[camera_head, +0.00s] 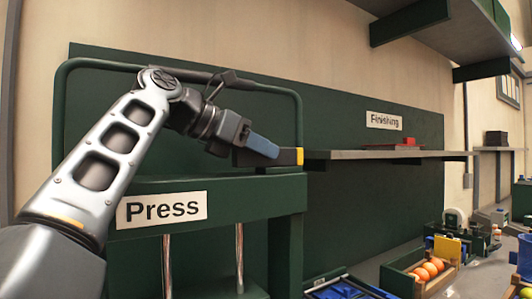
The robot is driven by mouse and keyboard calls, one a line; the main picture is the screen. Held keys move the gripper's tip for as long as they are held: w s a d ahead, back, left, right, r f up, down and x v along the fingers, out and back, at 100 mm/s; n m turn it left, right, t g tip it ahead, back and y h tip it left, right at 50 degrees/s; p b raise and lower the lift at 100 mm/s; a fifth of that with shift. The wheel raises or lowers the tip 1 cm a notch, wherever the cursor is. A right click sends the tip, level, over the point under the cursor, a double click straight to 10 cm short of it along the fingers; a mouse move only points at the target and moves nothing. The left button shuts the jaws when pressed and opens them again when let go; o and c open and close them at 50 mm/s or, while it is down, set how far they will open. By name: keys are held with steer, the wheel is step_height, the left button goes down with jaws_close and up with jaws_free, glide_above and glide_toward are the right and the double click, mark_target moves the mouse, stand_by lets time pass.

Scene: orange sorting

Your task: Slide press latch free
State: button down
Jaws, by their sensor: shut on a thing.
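The green press (140,235) stands at the left with a white "Press" label on its crossbeam. A dark latch bar with a yellow end (290,157) sits at the top right of the crossbeam, beside the post. My gripper (264,147) reaches it from the left, its blue-grey fingers shut on the latch. The fingers hide part of the latch, and I cannot tell how far the bar sits in its seat.
A grey shelf (350,154) under the "Finishing" sign holds a red item (402,146). The green backboard (400,205) is close behind.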

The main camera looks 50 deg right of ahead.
steer(key=c, duration=0.9)
jaws_free()
steer(key=shift+w+a, duration=0.1)
steer(key=shift+a, duration=0.2)
steer(key=shift+c, duration=0.2)
steer(key=shift+d, duration=0.2)
